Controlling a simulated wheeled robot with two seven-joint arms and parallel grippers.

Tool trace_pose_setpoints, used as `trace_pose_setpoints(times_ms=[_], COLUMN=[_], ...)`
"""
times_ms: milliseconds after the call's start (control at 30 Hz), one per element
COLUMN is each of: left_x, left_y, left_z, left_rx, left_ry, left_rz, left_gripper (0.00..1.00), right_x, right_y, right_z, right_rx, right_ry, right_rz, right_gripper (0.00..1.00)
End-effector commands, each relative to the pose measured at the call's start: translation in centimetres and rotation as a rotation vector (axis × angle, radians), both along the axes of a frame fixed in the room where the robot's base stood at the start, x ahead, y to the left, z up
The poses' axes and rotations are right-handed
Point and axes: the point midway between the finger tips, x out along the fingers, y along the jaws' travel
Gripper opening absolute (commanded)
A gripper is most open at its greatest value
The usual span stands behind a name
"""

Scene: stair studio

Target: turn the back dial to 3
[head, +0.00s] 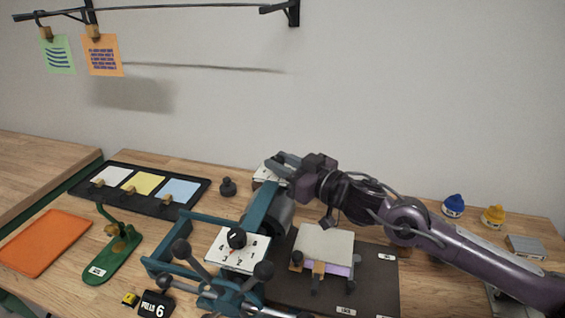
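The teal press has a front dial plate (252,252), white with printed numbers, carrying a black knob (236,238). Behind it, a second small white plate (262,175) shows at the back of the press; this looks like the back dial. Its knob and numbers are hidden or too small to read. My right gripper (281,163) reaches in from the right and is at this back plate, overlapping it in view. Whether its fingers touch or hold a knob there, and how far they are apart, I cannot tell. My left gripper is not in view.
Dark spoked handles (181,249) stick up at the press front. A dark board (380,270) carries a clamped pad (326,245). A black tray (190,198) with colored cards, an orange mat (45,243) and a green stand (115,262) lie left. Blue (453,205) and yellow (492,216) bottles stand right.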

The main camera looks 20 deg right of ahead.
Motion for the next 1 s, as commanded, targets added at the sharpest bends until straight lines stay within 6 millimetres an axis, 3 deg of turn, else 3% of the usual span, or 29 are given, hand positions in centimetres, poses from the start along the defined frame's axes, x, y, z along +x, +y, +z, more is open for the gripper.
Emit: trace_pose_setpoints(times_ms=[33,100,467,800,1000], left_x=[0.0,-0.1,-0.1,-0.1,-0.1], left_y=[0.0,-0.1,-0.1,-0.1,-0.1], left_z=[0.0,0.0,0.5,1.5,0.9], left_rx=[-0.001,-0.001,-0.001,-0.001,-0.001], left_ry=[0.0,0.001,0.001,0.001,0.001], left_rz=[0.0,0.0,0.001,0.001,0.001], left_gripper=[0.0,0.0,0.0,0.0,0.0], right_x=[0.0,0.0,0.1,0.5,0.8], right_y=[0.0,0.0,-0.2,-0.5,-0.7], right_z=[0.0,0.0,0.2,0.3,0.1], right_rx=[0.0,0.0,0.001,0.004,0.003], right_ry=[0.0,0.0,-0.001,-0.002,-0.005], right_rz=[0.0,0.0,0.058,0.305,0.494], right_gripper=[0.13,0.04,0.04,0.04,0.04])
